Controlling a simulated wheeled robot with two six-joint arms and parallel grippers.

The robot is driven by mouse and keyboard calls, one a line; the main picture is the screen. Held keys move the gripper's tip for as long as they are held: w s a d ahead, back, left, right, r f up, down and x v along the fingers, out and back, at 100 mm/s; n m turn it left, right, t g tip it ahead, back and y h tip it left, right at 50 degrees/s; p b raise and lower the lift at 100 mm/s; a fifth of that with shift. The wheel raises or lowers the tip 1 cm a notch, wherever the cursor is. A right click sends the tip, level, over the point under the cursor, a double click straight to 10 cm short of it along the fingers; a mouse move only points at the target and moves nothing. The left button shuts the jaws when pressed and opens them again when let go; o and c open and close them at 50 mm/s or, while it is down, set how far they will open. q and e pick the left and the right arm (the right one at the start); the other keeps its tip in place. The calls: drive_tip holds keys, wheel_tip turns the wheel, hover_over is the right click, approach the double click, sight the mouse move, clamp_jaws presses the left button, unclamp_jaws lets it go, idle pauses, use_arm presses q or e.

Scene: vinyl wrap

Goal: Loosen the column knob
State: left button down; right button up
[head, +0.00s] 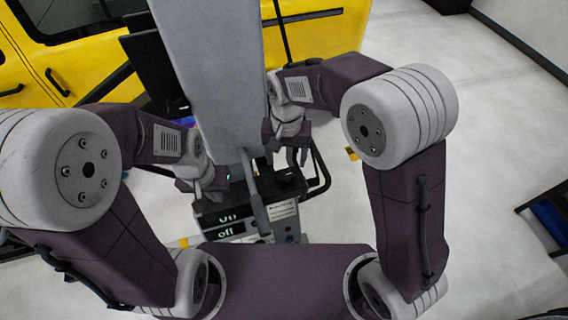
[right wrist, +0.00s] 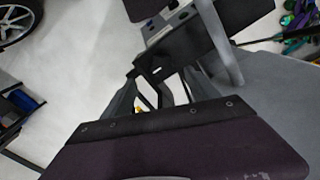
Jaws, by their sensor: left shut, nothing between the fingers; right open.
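A tall grey column (head: 205,70) stands in the middle of the head view, with a slim grey lever-like bar (head: 256,196) below it. I cannot make out a distinct column knob. My left gripper (head: 208,186) is shut and empty, left of the bar, near a dark unit marked on and off (head: 230,222). My right gripper (head: 297,157) is open and empty at the column's lower right, apart from the bar. In the right wrist view its fingers (right wrist: 160,96) are spread, with a dark box (right wrist: 190,38) and a grey post (right wrist: 218,40) beyond.
A yellow vehicle (head: 60,62) stands behind the column. A black looped handle (head: 322,172) sticks out right of the unit. The pale floor (head: 490,120) is open on the right. A dark rack with blue items (head: 552,215) stands at the right edge.

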sight(285, 175)
drive_tip(key=f, duration=0.2)
drive_tip(key=f+p, duration=0.1)
drive_tip(key=f, duration=0.2)
drive_tip(key=w+f, duration=0.1)
drive_tip(key=f, duration=0.2)
drive_tip(key=shift+w+a+p, duration=0.1)
drive_tip(key=shift+a+p, duration=0.15)
drive_tip(key=shift+p, duration=0.1)
drive_tip(key=shift+f, duration=0.3)
drive_tip(key=shift+s+d, duration=0.2)
drive_tip(key=shift+s, duration=0.15)
drive_tip(key=shift+w+a+f, duration=0.1)
drive_tip(key=shift+w, duration=0.1)
drive_tip(key=c, duration=1)
use_arm(q)
drive_tip(key=shift+w+a+r, duration=0.15)
drive_tip(key=shift+w+r, duration=0.25)
drive_tip(key=shift+r, duration=0.4)
use_arm(e)
drive_tip(key=c, duration=0.3)
